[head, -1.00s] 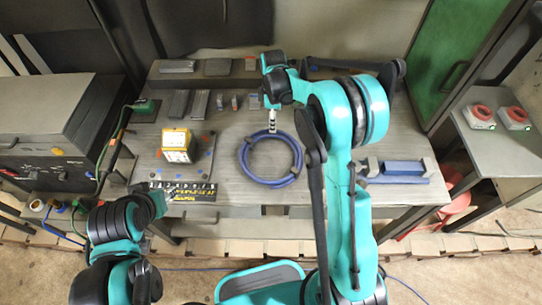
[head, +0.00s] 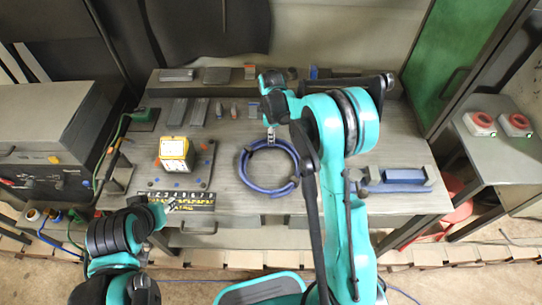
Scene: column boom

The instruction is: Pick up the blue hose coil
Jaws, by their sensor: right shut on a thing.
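The blue hose coil (head: 247,180) lies on or just above the grey workbench, near its middle; I cannot tell if it is lifted. It is a ring with dark bands around it. My right gripper (head: 270,138) comes down at the back of the ring and is shut on the coil's far side. My right arm covers part of the bench to the right of the coil. My left arm is at the lower left, with its gripper end (head: 168,208) near the bench's front edge, apart from the coil; its fingers are too small to read.
A yellow box (head: 175,153) stands on a plate left of the coil. A black-and-yellow strip (head: 188,201) lies at the front left. A blue vise-like block (head: 398,180) is at the right. Several small grey parts line the bench's back. Bare bench (head: 222,200) shows around the coil.

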